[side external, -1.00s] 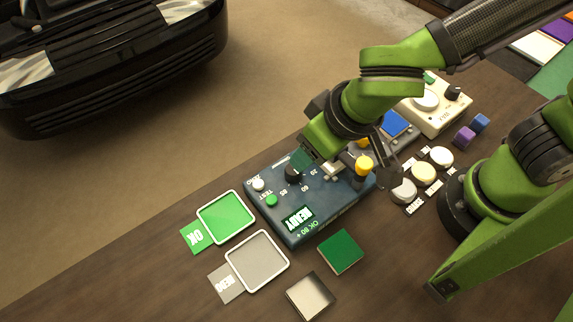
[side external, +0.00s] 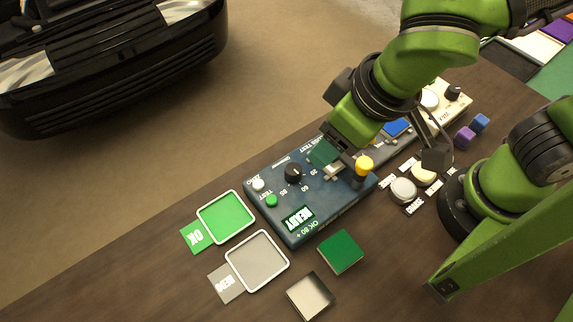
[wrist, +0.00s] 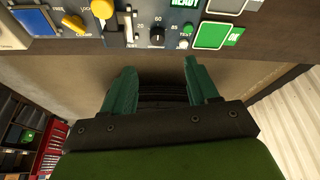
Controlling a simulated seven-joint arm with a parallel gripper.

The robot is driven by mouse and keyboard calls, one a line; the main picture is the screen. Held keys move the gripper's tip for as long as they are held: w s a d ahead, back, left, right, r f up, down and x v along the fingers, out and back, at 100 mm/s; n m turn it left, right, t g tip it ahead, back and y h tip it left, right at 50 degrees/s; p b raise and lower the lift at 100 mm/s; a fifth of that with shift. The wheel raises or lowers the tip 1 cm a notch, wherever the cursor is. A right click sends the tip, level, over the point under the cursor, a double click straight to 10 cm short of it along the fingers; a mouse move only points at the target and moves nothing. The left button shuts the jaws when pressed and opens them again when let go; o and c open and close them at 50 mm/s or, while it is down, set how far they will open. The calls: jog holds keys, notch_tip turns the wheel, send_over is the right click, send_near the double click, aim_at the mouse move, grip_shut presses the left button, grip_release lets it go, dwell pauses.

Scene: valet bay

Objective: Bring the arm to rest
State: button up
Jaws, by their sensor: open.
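My gripper (side external: 330,158) is above the far edge of the blue test box (side external: 328,207) in the side external view. In the wrist view its two green fingers (wrist: 158,95) are spread apart with nothing between them. The test box carries a black dial, a green button, a yellow-topped knob (side external: 364,164) and a lit READY display (side external: 298,218). Part of the box is hidden behind the gripper in the side view.
A green OK tray (side external: 249,229) and a grey tray (side external: 287,265) lie left of the box. A green tile (side external: 340,252) and a pale tile (side external: 310,296) lie in front. Round pucks (side external: 403,190), purple and blue cubes (side external: 464,137) and a cream device (side external: 466,101) are right. A black car (side external: 110,60) stands beyond.

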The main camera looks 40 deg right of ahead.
jog(key=w+d+r+m+t, duration=0.1)
jog(key=d+m, duration=0.1)
jog(key=d, duration=0.5)
jog(key=w+d+r+m+t, duration=0.1)
jog(key=d+r+m, duration=0.1)
jog(key=d, duration=0.5)
jog(key=w+d+r+m+t+y, duration=0.1)
jog(key=d+r+m, duration=0.1)
jog(key=d, duration=0.5)
jog(key=shift+w+d+r+m, duration=0.15)
jog(key=shift+w+d+m, duration=0.1)
jog(key=shift+m, duration=0.25)
jog(key=shift+a, duration=0.1)
